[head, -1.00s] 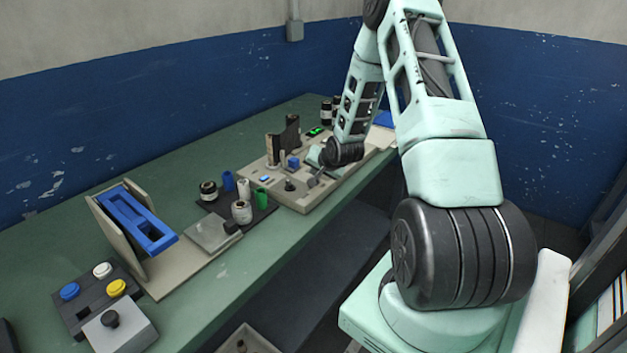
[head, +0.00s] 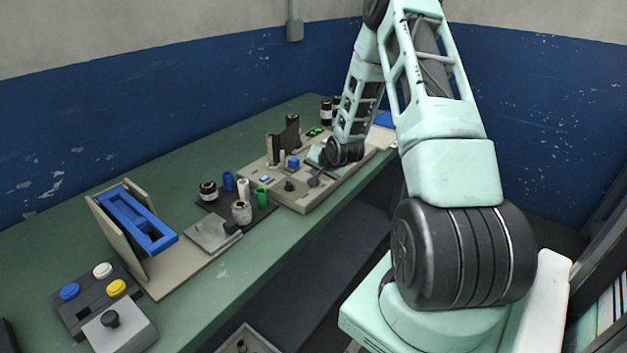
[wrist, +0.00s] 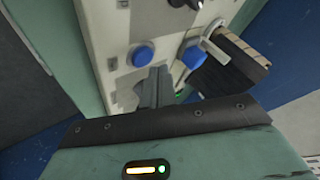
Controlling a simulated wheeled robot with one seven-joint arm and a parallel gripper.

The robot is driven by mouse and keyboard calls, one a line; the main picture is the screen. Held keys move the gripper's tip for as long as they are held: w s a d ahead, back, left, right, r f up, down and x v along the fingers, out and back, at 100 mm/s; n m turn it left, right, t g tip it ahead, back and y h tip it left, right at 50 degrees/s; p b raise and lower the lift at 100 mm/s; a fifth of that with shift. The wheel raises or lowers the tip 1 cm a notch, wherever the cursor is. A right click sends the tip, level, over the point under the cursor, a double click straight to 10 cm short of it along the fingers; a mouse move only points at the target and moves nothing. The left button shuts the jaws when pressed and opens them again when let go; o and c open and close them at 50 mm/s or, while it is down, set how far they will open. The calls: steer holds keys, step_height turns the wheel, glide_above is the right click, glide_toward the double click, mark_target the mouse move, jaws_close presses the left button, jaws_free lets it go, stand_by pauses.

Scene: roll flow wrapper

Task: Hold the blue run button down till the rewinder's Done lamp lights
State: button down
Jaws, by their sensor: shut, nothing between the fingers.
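The rewinder (head: 318,193) is a pale beige panel on the green bench, with a dark upright part behind. In the wrist view its panel (wrist: 122,20) carries a round blue button (wrist: 142,55) and a second blue part (wrist: 192,57) beside a dark roll-like piece. No lettering is readable, so I cannot tell for certain which is the run button. My gripper (wrist: 160,72) is shut and empty, its tips just below and between the blue parts. Contact with either cannot be made out. A green light (head: 314,132) glows at the panel's back; whether it is the Done lamp is unclear.
A black knob (head: 289,186) stands on the panel near the gripper. Left of it are several small rolls on a dark tray (head: 262,213), a blue frame on a stand (head: 115,232), and a box with coloured buttons (head: 75,315). The bench front edge is clear.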

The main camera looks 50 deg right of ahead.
steer(key=shift+f+b, duration=0.35)
steer(key=shift+f, duration=0.05)
